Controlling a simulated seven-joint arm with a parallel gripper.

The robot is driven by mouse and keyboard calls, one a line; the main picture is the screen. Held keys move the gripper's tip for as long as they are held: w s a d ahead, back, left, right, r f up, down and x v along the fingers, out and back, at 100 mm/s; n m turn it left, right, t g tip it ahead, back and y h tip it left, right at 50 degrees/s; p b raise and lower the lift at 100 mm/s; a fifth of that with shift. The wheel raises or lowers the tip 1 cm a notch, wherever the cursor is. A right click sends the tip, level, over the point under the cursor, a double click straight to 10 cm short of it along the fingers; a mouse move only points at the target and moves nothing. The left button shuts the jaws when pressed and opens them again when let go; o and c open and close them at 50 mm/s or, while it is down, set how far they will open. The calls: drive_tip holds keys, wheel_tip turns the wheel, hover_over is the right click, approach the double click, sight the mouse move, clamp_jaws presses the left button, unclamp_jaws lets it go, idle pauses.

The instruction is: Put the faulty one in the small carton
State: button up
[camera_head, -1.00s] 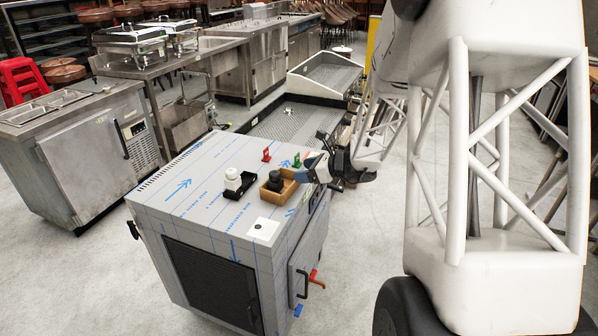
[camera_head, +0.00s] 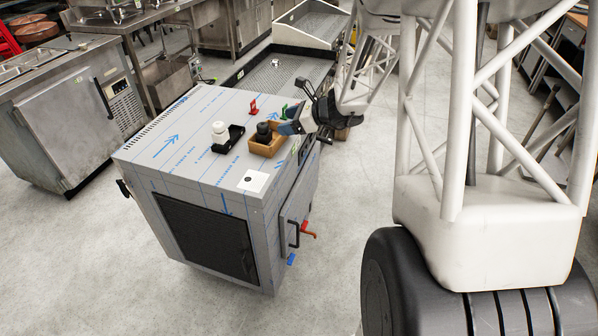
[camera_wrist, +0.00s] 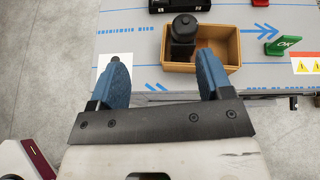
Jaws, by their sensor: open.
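A small tan open-topped carton (camera_head: 266,149) sits on the wrapped steel cabinet top; it also shows in the wrist view (camera_wrist: 222,67). A black bottle-like piece (camera_head: 263,130) stands upright at the carton's left end, seen also in the wrist view (camera_wrist: 183,38). A white piece (camera_head: 219,130) of similar shape stands at a black tray (camera_head: 233,139) to the left. My gripper (camera_head: 288,127) is open and empty at the carton's right side. In the wrist view its blue fingers (camera_wrist: 161,68) are spread below the black piece, apart from it.
A white card (camera_head: 252,181) with a dark dot lies near the front edge. The cabinet top (camera_head: 175,160) is clear at the left.

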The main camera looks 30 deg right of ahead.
drive_tip(key=s+a+r+n+g+h, duration=0.1)
drive_tip(key=s+a+r+n+g, duration=0.25)
drive_tip(key=s+a+n, duration=0.45)
drive_tip(key=s+a+r+n+g+h, duration=0.1)
drive_tip(key=s+a+r+n+g, duration=0.2)
drive_tip(key=s+a+r+n, duration=0.5)
drive_tip(key=s+d+r+n+h, duration=0.1)
drive_tip(key=s+n+h, duration=0.6)
drive_tip(key=s, duration=1.4)
drive_tip(key=shift+d+n+h, duration=0.3)
drive_tip(key=shift+n+h, duration=0.1)
drive_tip(key=shift+n, duration=0.7)
